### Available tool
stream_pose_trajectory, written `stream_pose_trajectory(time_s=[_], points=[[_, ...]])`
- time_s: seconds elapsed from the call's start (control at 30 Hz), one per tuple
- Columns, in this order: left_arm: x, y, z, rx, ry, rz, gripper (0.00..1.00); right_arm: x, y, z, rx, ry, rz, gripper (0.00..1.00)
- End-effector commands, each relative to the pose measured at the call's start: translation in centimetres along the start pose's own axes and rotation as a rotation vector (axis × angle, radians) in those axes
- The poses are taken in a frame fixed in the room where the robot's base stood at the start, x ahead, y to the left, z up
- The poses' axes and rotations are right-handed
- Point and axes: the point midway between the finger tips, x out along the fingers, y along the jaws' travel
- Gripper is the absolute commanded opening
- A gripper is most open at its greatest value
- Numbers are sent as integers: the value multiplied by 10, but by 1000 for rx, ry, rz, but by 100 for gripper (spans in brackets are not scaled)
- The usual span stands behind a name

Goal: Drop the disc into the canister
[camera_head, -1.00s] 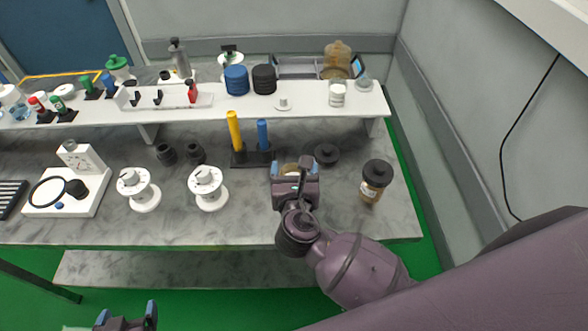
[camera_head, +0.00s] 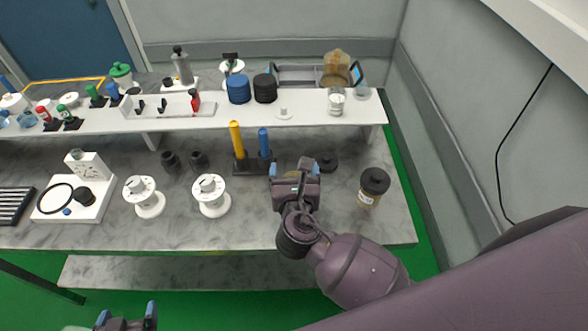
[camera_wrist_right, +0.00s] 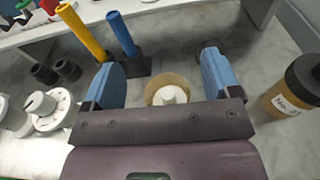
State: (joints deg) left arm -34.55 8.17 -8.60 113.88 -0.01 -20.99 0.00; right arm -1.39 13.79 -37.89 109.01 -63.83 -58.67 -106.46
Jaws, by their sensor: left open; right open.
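A tan, round-rimmed container (camera_wrist_right: 168,88), apparently the canister, stands on the bench below my right gripper (camera_wrist_right: 162,65). A white round piece with a raised knob (camera_wrist_right: 170,95), which looks like the disc, shows inside its rim. I cannot tell how deep it sits. My right gripper is open, its blue fingers to either side of the container in the right wrist view. In the head view the right gripper (camera_head: 295,168) hides most of the container. My left gripper (camera_head: 127,312) is open and empty at the bottom left edge, in front of the bench.
A yellow post (camera_head: 237,138) and a blue post (camera_head: 264,142) stand just behind my right gripper. A black lid (camera_head: 326,161) lies to its right, beside a black-capped amber jar (camera_head: 371,188). A crowded white shelf (camera_head: 240,118) runs behind.

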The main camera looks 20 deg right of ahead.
Motion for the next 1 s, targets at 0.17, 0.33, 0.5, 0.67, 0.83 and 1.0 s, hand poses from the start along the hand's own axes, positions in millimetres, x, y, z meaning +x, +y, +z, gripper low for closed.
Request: stream_pose_trajectory(time_s=[0.17, 0.33, 0.5, 0.67, 0.83, 1.0], points=[[-4, -1, -5, 0, -3, 0, 90, -4, 0, 23, 3, -3, 0, 83], [-2, 0, -2, 0, -4, 0, 90, -6, 0, 38, 2, -3, 0, 83], [-2, 0, -2, 0, -5, 0, 90, -6, 0, 42, 2, -2, 0, 83], [-2, 0, -2, 0, -5, 0, 90, -6, 0, 41, 1, -2, 0, 83], [-2, 0, -2, 0, -5, 0, 90, -6, 0, 41, 1, -2, 0, 83], [-2, 0, -3, 0, -3, 0, 90, -6, 0, 41, 1, -2, 0, 83]])
